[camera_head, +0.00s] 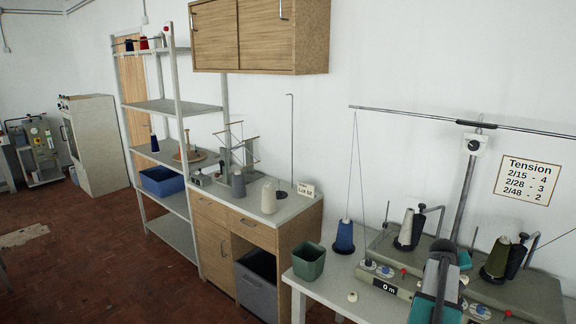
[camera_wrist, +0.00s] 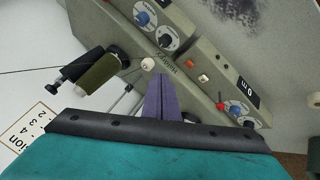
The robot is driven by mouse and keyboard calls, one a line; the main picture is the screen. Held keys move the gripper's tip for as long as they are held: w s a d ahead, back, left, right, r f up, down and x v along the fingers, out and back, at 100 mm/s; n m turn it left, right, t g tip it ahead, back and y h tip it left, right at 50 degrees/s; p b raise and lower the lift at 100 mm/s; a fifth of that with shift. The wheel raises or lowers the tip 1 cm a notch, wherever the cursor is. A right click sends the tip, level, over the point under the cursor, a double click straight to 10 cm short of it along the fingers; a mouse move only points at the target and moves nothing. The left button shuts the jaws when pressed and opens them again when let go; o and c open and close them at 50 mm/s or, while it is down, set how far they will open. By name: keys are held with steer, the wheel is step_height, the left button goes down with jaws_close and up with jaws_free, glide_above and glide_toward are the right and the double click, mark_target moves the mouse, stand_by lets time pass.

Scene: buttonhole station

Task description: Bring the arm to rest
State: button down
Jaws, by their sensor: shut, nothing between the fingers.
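My gripper (camera_wrist: 160,82) shows in the wrist view as two purple-grey fingers pressed together, with nothing between them. It points at the grey winding machine (camera_wrist: 205,55), with its fingertips over the panel area between the two sets of dials. Whether the tips touch the machine cannot be told. In the head view my teal and dark arm (camera_head: 437,285) stands at the lower right, in front of the machine (camera_head: 532,290); the fingertips cannot be made out there.
Close to my arm are an olive yarn cone (camera_head: 497,257), a grey cone (camera_head: 406,228) and a blue cone (camera_head: 344,237). A green bin (camera_head: 308,262) stands at the table's left end. A thin pole (camera_head: 466,190) rises behind my arm. Open floor (camera_head: 95,260) lies at the left.

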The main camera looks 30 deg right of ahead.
steer(key=w+a+f+n+y, duration=0.15)
steer(key=w+a+f, duration=0.25)
steer(key=w+a, duration=0.5)
steer(key=w+a+f+n+t+y, duration=0.15)
steer(key=w+a+f, duration=0.35)
steer(key=a, duration=0.9)
steer(key=w+a+f+n+y, duration=0.15)
steer(key=w+a+f, duration=0.25)
steer(key=w+a, duration=0.5)
steer(key=s+a+f+n+g+y, duration=0.1)
steer(key=s+a+f, duration=0.15)
steer(key=a, duration=1.05)
steer(key=s+a+f+n+g+y, duration=0.1)
steer(key=a+f, duration=0.3)
steer(key=a, duration=1)
steer(key=s+a+f+n+g+y, duration=0.1)
steer(key=s+a+f+y, duration=0.15)
steer(key=a, duration=1.05)
steer(key=s+f+g+b, duration=0.5)
steer(key=s+f+b, duration=0.5)
steer(key=s+f, duration=1.5)
step_height(320, 180, down, 4)
steer(key=shift+s+a+r+g+h, duration=0.1)
steer(key=shift+s+a+g+h, duration=0.1)
steer(key=shift+s+g+h, duration=0.2)
